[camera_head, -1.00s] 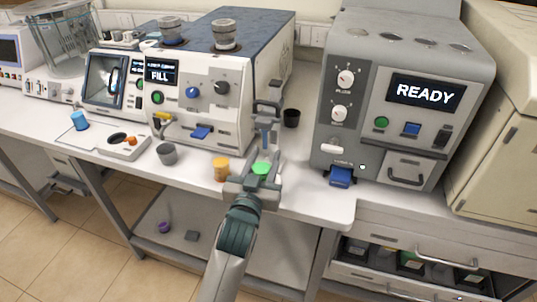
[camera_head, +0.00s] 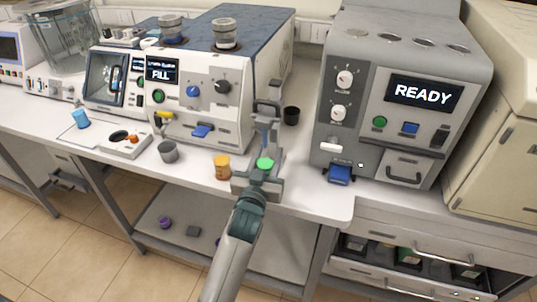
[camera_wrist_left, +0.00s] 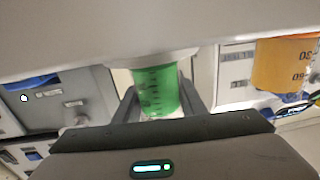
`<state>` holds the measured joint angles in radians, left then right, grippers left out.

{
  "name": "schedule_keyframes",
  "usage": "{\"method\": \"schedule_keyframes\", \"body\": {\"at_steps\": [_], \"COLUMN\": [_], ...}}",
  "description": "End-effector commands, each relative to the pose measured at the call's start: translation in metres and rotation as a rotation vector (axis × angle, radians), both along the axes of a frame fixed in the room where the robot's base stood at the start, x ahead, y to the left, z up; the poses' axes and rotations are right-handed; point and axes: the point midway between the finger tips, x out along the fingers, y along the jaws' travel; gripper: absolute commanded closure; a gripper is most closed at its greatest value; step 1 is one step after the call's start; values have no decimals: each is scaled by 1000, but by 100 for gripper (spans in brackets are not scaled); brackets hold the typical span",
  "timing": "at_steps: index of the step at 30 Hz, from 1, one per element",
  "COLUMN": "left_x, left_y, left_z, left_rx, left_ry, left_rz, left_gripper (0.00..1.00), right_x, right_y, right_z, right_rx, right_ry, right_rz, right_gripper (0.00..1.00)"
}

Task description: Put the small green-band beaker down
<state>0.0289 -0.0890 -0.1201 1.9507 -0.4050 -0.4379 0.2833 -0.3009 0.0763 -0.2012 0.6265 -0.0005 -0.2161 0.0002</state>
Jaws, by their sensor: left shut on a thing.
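The small green-band beaker (camera_wrist_left: 157,88) is between the two fingers of my left gripper in the left wrist view. In the head view only a small green patch of the beaker (camera_head: 265,162) shows above the jaws. My left gripper (camera_head: 259,174) is shut on it, over the front edge of the white bench (camera_head: 316,201). I cannot tell whether the beaker's base touches the bench. My right gripper is not in view.
An orange beaker (camera_head: 222,167) stands close left of my gripper, with a grey cup (camera_head: 168,152) farther left. A black cup (camera_head: 291,116) stands behind.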

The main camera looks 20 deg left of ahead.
Motion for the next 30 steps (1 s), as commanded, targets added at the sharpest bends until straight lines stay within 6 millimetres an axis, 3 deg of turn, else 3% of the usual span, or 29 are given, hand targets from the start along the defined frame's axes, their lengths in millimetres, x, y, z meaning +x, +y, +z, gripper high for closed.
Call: {"method": "schedule_keyframes", "body": {"at_steps": [4,15,16,18,30], "left_x": [0,0,0,0,0], "left_y": [0,0,0,0,0], "left_z": [-4,-7,-7,-7,-5], "left_rx": [-2,-1,-1,-1,-1], "left_ry": [-2,-2,-1,-1,-2], "left_rz": [-1,-1,-1,-1,-1], "left_gripper": [88,88,61,44,44], "right_x": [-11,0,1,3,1], "right_y": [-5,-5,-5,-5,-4], "right_z": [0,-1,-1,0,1], "right_rx": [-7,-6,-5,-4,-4], "right_ry": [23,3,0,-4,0], "right_rz": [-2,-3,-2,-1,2], "right_gripper": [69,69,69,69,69]}}
